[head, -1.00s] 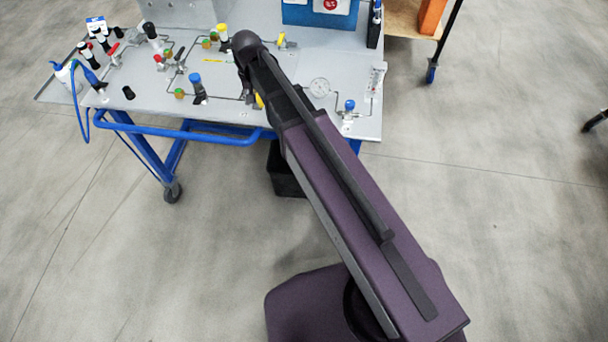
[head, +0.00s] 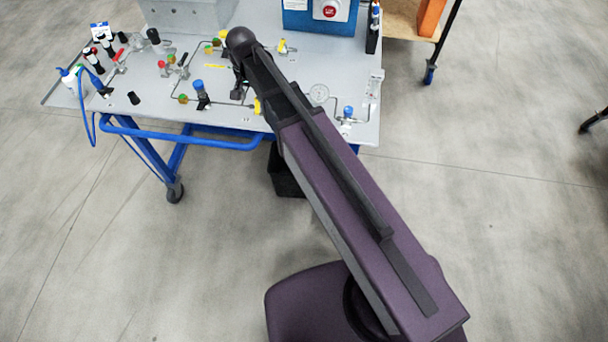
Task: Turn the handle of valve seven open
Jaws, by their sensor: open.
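The bench carries several small valves on thin tubing. No number can be read, so I cannot tell which is valve seven. Yellow-handled valves show behind my arm (head: 283,46) and beside it, a yellow handle (head: 257,106) partly covered by the arm. Red handles sit at the left, one red handle (head: 120,54) near the black-capped bottles and another red handle (head: 163,64) nearer the middle. My gripper (head: 237,92) is small and dark, hanging low over the bench between the blue-knobbed valve (head: 198,86) and the yellow handle. It is open; its fingertips are hard to make out.
The bench top (head: 222,112) has a blue rail (head: 185,138) along its front. A round gauge (head: 319,93) and a second blue knob (head: 348,112) stand on the right. A blue box (head: 305,20) and grey block (head: 188,12) stand at the back. A blue-tubed bottle (head: 70,78) is at left.

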